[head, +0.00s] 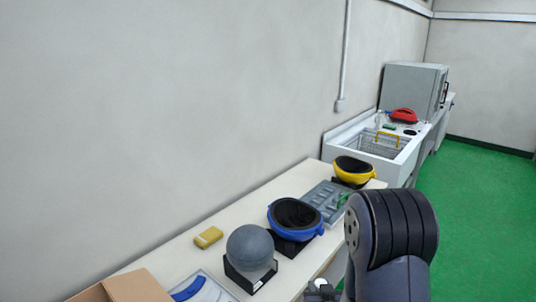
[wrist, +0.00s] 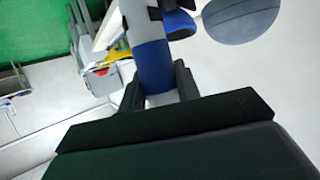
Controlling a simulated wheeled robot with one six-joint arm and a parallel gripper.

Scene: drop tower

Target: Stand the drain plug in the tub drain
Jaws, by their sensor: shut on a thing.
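My gripper (wrist: 158,88) is shut on an upright-looking blue cylinder with a pale grey end, which I take to be the drain plug (wrist: 152,62). Its far end runs out of the top of the wrist view. The gripper and plug are hidden in the head view, where my dark arm covers the lower right. The white tub (head: 366,163) stands against the wall beyond the bench, well away from my arm. A wire basket with a yellow handle (head: 388,137) is in the tub. The drain cannot be seen.
The bench (head: 222,222) holds a grey ball (head: 250,247) on a black stand, a blue-rimmed bowl (head: 296,216), a grey tray (head: 327,197), a yellow-rimmed bowl (head: 353,171) and a yellow sponge (head: 208,237). A red object (head: 404,115) sits behind the tub. Green floor (head: 475,215) is open at right.

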